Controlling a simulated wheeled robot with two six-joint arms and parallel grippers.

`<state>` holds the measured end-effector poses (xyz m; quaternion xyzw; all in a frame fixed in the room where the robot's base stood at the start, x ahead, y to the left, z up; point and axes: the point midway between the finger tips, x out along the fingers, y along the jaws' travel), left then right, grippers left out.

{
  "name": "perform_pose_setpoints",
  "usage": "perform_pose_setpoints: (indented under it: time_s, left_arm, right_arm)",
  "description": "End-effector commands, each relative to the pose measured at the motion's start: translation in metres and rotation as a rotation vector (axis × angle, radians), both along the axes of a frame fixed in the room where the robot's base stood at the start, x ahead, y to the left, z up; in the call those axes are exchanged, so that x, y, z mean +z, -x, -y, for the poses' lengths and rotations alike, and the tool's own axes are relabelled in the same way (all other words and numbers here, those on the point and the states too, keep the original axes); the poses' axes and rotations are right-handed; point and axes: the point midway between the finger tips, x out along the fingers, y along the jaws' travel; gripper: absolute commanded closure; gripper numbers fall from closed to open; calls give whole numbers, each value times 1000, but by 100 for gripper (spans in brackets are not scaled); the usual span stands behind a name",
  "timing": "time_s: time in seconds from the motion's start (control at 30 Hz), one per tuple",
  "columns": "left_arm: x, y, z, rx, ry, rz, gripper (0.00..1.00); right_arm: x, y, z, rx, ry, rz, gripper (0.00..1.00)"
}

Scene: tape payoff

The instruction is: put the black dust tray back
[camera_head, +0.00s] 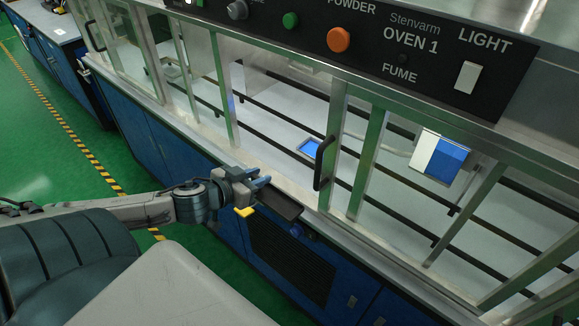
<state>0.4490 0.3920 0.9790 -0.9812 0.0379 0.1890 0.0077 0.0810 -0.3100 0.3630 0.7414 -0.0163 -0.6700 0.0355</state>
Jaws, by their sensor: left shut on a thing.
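My left arm comes in from the left, and its gripper (256,194) is in front of the blue cabinet. The gripper is shut on the black dust tray (281,203), a flat dark piece that sticks out to its right. The tray is near the cabinet's upper front edge, above a dark louvred panel (290,256). I cannot tell whether the tray touches the cabinet. The gripper hides the tray's near end. My right gripper is not in view.
A glazed hood with metal frames and a black door handle (323,162) stands above the cabinet. A black control panel (400,40) is at the top. Green floor (45,125) is open at left.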

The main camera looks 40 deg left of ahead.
Motion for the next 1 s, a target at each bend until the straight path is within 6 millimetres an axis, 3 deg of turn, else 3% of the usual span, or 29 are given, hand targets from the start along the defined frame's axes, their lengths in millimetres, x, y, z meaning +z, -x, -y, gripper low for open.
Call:
perform_pose_setpoints:
  time_s: [0.03,0.1,0.37,0.73,1.0]
  left_arm:
    - [-6,-11,-2,0,1,7,100]
    - [-7,-23,-6,4,1,8,100]
    - [-9,-65,-14,2,5,8,100]
    - [-10,-126,-29,4,6,5,100]
    - [-17,-139,-31,-1,4,0,100]
  right_arm:
    - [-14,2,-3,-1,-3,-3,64]
    - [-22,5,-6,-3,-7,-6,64]
    - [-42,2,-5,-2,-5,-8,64]
    - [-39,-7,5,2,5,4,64]
    - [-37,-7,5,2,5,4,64]
